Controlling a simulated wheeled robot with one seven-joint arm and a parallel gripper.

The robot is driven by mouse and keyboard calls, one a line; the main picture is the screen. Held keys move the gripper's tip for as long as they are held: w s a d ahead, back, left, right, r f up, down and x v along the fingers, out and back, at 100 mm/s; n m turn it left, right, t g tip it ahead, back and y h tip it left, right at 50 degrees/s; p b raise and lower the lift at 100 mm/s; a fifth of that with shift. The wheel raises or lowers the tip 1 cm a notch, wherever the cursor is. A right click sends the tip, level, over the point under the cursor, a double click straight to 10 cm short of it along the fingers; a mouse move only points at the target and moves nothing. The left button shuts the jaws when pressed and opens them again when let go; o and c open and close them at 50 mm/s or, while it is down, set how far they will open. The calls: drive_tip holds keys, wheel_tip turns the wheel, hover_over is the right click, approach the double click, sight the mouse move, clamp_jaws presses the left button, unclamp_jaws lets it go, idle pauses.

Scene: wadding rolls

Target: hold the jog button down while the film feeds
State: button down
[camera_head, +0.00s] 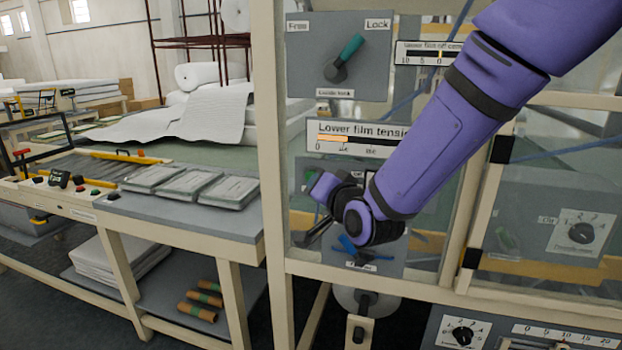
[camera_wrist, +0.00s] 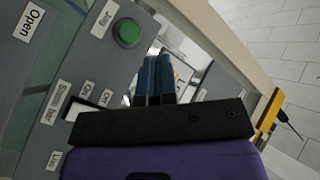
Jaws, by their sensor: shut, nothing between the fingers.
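The jog button is a round green button (camera_wrist: 128,33) on a grey panel in the wrist view, beside a label reading "Jog" (camera_wrist: 104,18). My gripper (camera_wrist: 154,62) is shut and empty, its two dark blue fingers side by side. In the picture the fingertips lie just right of and below the button, with a visible gap between them. The button does not look covered, and I see no contact with it.
Other switches labelled "On" (camera_wrist: 86,88) sit on the same panel. In the head view, a lever with a teal handle (camera_head: 349,48) is above my wrist. The lower film tension gauge (camera_head: 344,139) is partly behind my arm. A cream frame post (camera_head: 270,150) stands left.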

drive_tip(key=a+f+m+t+y, duration=0.1)
drive_tip(key=a+f+m+t, duration=0.2)
drive_tip(key=a+f, duration=0.1)
drive_tip(key=shift+s+a, duration=0.3)
drive_tip(key=shift+a, duration=0.35)
drive_tip(key=shift+w, duration=0.1)
drive_tip(key=w+d, duration=0.3)
drive_tip(key=w, duration=0.5)
drive_tip(key=shift+w, duration=0.1)
idle(1.9)
drive_tip(key=shift+w+d, duration=0.2)
drive_tip(key=shift+w, duration=0.15)
drive_tip(key=shift+w+d, duration=0.15)
drive_tip(key=shift+w, duration=0.25)
idle(3.3)
